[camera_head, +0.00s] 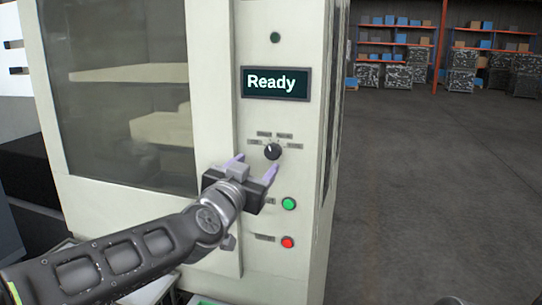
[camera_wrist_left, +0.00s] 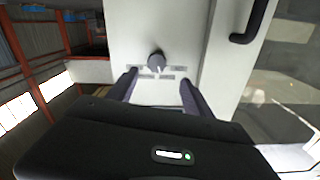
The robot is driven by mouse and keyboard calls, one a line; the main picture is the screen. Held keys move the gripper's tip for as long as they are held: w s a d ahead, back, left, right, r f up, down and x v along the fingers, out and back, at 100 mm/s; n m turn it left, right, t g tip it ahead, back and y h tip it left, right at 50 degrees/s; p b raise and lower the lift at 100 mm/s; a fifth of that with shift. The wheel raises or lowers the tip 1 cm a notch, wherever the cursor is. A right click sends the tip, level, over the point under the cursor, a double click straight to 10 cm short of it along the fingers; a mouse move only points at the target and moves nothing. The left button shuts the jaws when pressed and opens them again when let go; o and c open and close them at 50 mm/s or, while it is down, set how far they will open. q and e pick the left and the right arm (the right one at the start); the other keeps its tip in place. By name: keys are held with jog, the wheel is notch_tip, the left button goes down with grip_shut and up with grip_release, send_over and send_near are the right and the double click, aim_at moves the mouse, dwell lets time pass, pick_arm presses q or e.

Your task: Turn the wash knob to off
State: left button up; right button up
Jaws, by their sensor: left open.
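The wash knob is a small black round knob (camera_head: 273,151) on the cream machine's control panel, below the "Ready" display (camera_head: 275,83). Small grey labels (camera_head: 284,136) arc around its upper side, too small to read. My left gripper (camera_head: 254,165) is open in front of the panel, just left of and below the knob in the head view. In the left wrist view the knob (camera_wrist_left: 156,61) sits beyond the open fingertips (camera_wrist_left: 158,75), roughly centred between them, and no finger appears to touch it.
A green button (camera_head: 289,204) and a red button (camera_head: 288,242) sit below the knob. A dark window (camera_head: 125,95) fills the machine's door at left, and a black handle (camera_wrist_left: 250,22) shows in the wrist view. Open floor (camera_head: 430,190) lies right, with shelves (camera_head: 400,40) behind.

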aim_at(272, 153)
pick_arm(q)
jog(key=x, duration=0.8)
jog(key=shift+d+f, duration=0.2)
jog(key=shift+d, duration=0.15)
jog(key=shift+c, duration=0.6)
grip_shut()
